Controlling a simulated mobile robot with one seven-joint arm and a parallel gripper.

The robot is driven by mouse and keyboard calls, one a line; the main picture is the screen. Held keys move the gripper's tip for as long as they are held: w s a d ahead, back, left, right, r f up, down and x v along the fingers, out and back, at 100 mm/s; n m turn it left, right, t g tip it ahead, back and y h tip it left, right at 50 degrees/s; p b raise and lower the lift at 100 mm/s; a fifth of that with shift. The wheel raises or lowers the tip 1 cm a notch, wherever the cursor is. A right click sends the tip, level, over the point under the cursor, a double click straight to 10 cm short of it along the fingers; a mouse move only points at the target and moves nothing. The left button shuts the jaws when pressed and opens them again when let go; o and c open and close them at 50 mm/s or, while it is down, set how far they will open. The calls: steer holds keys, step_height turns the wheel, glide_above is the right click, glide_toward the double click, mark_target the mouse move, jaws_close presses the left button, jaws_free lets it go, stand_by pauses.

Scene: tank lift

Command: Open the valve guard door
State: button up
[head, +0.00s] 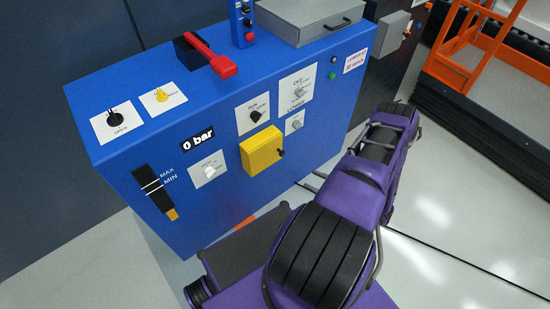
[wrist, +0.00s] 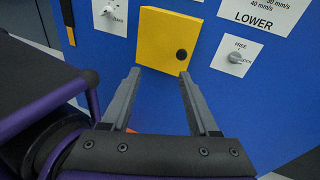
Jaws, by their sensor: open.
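The valve guard door is a yellow square panel (head: 260,149) on the front of the blue cabinet, with a small black round knob (head: 281,153) at its right side. It looks closed, and what lies behind it is hidden. In the wrist view the yellow door (wrist: 160,38) is at the top centre, with the knob (wrist: 181,54) at its lower right. My gripper (wrist: 159,74) is open and empty, its two grey fingers pointing at the door's lower edge. Whether the fingertips touch the door cannot be told. The fingers do not show clearly in the head view.
The blue cabinet (head: 105,195) carries several dials and switches around the door. A white FREE/LOCKED dial plate (wrist: 237,54) is right of the door. A red-handled lever (head: 215,60) and a grey case (head: 310,20) sit on top. Orange railing (head: 458,60) stands at the right.

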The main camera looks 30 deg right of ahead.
step_height(320, 180, down, 2)
steer(key=s+m+t+h, duration=0.1)
steer(key=m+t+h, duration=0.1)
steer(key=m+h, duration=0.2)
steer(key=h, duration=0.1)
glide_toward(283, 155)
steer(key=shift+m+t, duration=0.3)
steer(key=w, duration=0.9)
steer(key=shift+a+f+b, duration=0.35)
steer(key=shift+b, duration=0.05)
steer(key=shift+c, duration=0.3)
jaws_close()
